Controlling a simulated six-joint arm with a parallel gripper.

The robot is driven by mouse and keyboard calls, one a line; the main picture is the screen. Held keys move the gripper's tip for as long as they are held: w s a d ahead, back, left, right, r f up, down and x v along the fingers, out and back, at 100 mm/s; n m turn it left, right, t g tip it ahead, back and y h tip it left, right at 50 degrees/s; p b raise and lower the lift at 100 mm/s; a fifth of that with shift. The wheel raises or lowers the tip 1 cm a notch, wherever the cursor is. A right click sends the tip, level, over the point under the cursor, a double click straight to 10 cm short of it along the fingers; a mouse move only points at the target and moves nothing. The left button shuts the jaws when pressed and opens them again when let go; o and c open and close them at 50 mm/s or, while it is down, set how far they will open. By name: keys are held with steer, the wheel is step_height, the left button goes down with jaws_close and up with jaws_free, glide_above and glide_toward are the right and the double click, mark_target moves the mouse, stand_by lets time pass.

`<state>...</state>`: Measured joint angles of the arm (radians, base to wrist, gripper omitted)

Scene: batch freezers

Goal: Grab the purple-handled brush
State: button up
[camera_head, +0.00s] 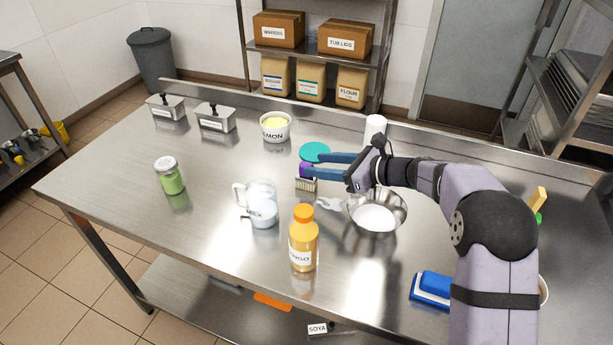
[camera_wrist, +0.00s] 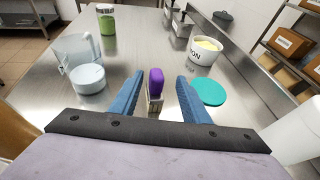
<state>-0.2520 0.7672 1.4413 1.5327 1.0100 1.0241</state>
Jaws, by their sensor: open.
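The purple-handled brush (camera_head: 306,177) stands on the steel table, with its purple handle up and its pale bristles down. In the wrist view the brush (camera_wrist: 156,84) is upright between my two blue fingers, a little nearer the left one. My gripper (camera_head: 318,165) is open and reaches in from the right, with its fingertips close to the purple handle. In the wrist view my gripper (camera_wrist: 157,90) has a clear gap on each side of the handle.
A teal disc (camera_head: 315,151) lies just behind the brush. A clear jug (camera_head: 259,205), an orange mango bottle (camera_head: 303,240) and a metal bowl (camera_head: 397,213) stand nearby in front. A lemon tub (camera_head: 275,127) is farther back. The table's left part is mostly free.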

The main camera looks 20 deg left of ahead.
mark_target(306, 163)
steer(key=shift+s+f+p+x, duration=0.15)
steer(key=shift+p+x, duration=0.3)
steer(key=shift+x, duration=0.8)
steer(key=shift+s+f+p+x, duration=0.1)
steer(key=shift+p+x, duration=0.35)
steer(key=shift+x, duration=0.8)
steer(key=shift+c, duration=0.5)
jaws_close()
